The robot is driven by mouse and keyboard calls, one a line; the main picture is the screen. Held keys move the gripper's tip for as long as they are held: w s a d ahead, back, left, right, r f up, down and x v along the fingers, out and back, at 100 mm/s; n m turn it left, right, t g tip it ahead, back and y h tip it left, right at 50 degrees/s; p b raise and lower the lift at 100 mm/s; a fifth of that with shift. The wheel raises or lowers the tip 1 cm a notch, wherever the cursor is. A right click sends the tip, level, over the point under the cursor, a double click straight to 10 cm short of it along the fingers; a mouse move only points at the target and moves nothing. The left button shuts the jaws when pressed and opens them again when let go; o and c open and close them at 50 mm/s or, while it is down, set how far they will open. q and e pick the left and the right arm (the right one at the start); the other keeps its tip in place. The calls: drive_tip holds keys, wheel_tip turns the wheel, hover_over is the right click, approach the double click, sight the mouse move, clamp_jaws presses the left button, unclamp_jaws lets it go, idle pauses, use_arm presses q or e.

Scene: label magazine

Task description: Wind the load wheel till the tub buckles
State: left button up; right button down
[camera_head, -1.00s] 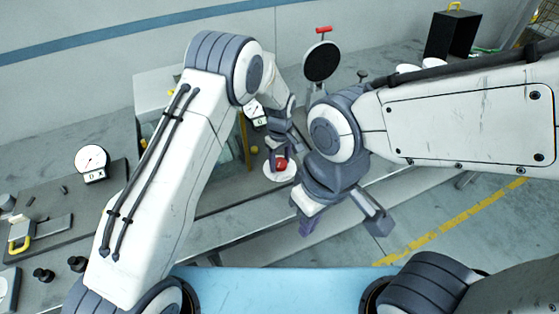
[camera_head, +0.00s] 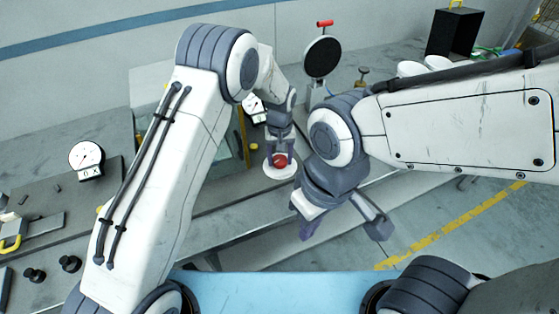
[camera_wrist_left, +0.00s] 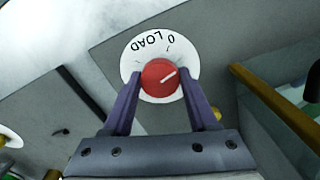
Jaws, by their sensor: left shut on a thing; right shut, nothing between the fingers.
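The load wheel (camera_head: 280,160) is a small red knob on a white round dial plate (camera_head: 280,173). My left gripper (camera_head: 279,157) is shut on it, one finger on each side. I cannot make out the tub behind my left arm.
A gauge (camera_head: 87,158) stands on the left bench and another small gauge (camera_head: 254,110) is partly behind my left arm. A round black disc (camera_head: 322,57) with a red handle stands behind the wheel. White cups (camera_head: 410,68) sit at the right. Floor is clear at lower right.

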sight(280, 160)
use_arm(q)
drive_tip(key=m+b, duration=0.1)
drive_tip(key=m, duration=0.4)
drive_tip(key=shift+m, duration=0.3)
drive_tip(key=m+b, duration=0.1)
drive_tip(key=m, duration=0.3)
drive_tip(key=shift+m, duration=0.7)
drive_tip(key=o, duration=1.4)
wheel_tip(280, 160, up, 11)
drive_tip(key=b, duration=0.2)
drive_tip(key=shift+f+b, duration=0.2)
drive_tip(key=shift+b, duration=0.1)
